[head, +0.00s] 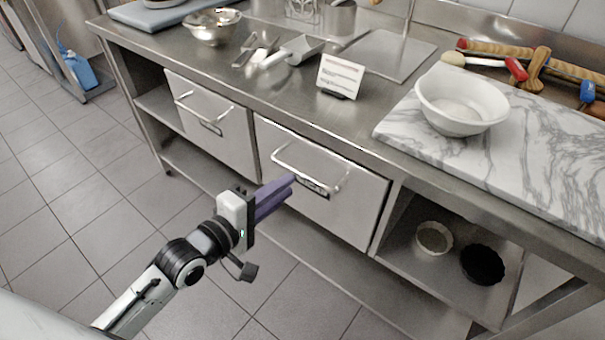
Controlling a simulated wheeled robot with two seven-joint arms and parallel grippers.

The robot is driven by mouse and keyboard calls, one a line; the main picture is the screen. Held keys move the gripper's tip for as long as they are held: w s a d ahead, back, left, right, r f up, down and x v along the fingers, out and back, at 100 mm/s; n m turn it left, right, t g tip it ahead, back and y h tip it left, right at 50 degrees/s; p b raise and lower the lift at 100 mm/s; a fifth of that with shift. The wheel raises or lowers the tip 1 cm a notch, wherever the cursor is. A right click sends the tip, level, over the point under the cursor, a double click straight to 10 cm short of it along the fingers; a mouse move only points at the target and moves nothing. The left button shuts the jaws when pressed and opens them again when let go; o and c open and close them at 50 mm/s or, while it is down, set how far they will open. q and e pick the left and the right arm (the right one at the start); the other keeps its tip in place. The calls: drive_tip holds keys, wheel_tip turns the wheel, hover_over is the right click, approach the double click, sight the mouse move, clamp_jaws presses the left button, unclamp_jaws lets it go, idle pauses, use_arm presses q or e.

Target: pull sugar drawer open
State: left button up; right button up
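Two steel drawers hang under the counter, both with bar handles and dark label plates. The left drawer (234,145) and the right drawer (357,205) both look closed. The right drawer's handle (312,176) is a wide bar across its front. The label (313,187) below it is too small to read and partly behind my fingers, so I cannot tell which drawer is the sugar one. My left gripper (287,189) has purple fingers, with their tips in front of the right drawer, just below and left of its handle. Its finger gap is unclear. My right gripper is out of view.
The steel counter (265,95) carries a metal bowl (214,33), scoops (290,50) and a white card (340,75). A marble slab (545,150) with a white bowl (460,103) is at right. Two small tins stand on the open shelf (405,262). The tiled floor is clear.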

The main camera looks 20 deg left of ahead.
sight(301, 176)
use_arm(q)
drive_tip(key=x, duration=0.7)
drive_tip(key=shift+w+b, duration=0.2)
drive_tip(key=shift+b, duration=0.15)
clamp_jaws()
